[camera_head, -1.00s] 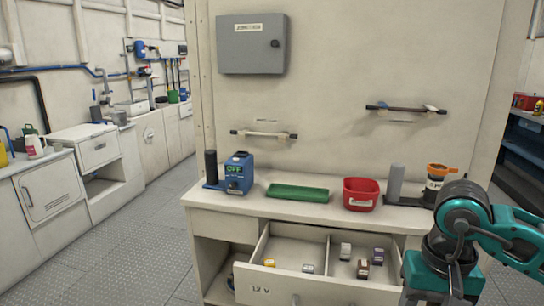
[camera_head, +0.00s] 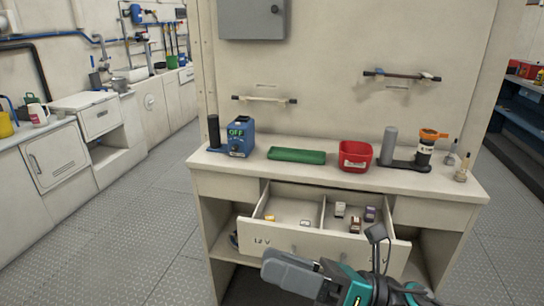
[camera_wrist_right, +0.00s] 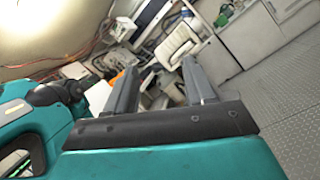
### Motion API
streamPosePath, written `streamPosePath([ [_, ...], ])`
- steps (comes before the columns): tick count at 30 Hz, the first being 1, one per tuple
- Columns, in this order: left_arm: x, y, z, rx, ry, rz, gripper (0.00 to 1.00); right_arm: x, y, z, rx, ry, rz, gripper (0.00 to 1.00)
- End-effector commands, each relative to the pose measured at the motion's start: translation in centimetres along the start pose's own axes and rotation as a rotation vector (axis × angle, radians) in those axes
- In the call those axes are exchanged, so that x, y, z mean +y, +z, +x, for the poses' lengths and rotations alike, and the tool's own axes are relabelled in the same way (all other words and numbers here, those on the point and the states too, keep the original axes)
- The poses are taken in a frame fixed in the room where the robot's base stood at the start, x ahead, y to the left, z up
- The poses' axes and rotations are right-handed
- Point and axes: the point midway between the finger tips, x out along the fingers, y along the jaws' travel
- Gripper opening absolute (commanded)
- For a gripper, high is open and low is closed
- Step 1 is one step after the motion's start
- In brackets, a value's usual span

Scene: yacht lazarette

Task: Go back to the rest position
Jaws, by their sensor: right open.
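My right gripper (camera_head: 284,270) is at the bottom middle of the head view, in front of the open drawer (camera_head: 277,238) of the workbench. In the right wrist view the two grey fingers of my right gripper (camera_wrist_right: 160,70) stand apart, with nothing held between them. My left gripper is in neither view. The drawer holds several small boxes, some pale, one brown (camera_head: 355,225) and one purple (camera_head: 370,214). My arm covers part of the drawer front at its lower right.
On the worktop (camera_head: 300,172) stand a blue device reading OFF (camera_head: 241,137), a green tray (camera_head: 297,156), a red bin (camera_head: 355,156), a grey cylinder (camera_head: 389,146) and an orange-topped black container (camera_head: 425,150). Open floor (camera_head: 150,225) lies to the left.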

Motion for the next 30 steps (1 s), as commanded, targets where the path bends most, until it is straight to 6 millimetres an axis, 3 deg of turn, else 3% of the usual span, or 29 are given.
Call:
streamPosePath([
  [3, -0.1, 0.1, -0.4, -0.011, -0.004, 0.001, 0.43, -3.9, 1.3, -3.0, -0.37, -0.159, 0.519, 0.54],
  [6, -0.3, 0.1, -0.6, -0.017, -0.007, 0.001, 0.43, -7.9, -0.1, -7.6, -0.69, -0.274, 0.95, 0.54],
  [10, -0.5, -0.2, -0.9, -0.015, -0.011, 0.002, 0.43, -11.6, -5.7, -14.8, -1.111, -0.393, 1.46, 0.54],
  [15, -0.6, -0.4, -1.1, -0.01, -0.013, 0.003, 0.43, -12.2, -13.8, -21.3, -1.535, -0.474, 1.88, 0.54],
  [18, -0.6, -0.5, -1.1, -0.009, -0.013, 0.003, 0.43, -11.7, -17.0, -23.3, -1.694, -0.492, 2.012, 0.54],
  [21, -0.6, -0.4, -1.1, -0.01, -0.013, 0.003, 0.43, -11.2, -18.8, -24.3, -1.781, -0.501, 2.078, 0.54],
  [30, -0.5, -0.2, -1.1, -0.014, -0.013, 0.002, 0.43, -11.1, -19.2, -24.5, -1.807, -0.502, 2.098, 0.54],
])
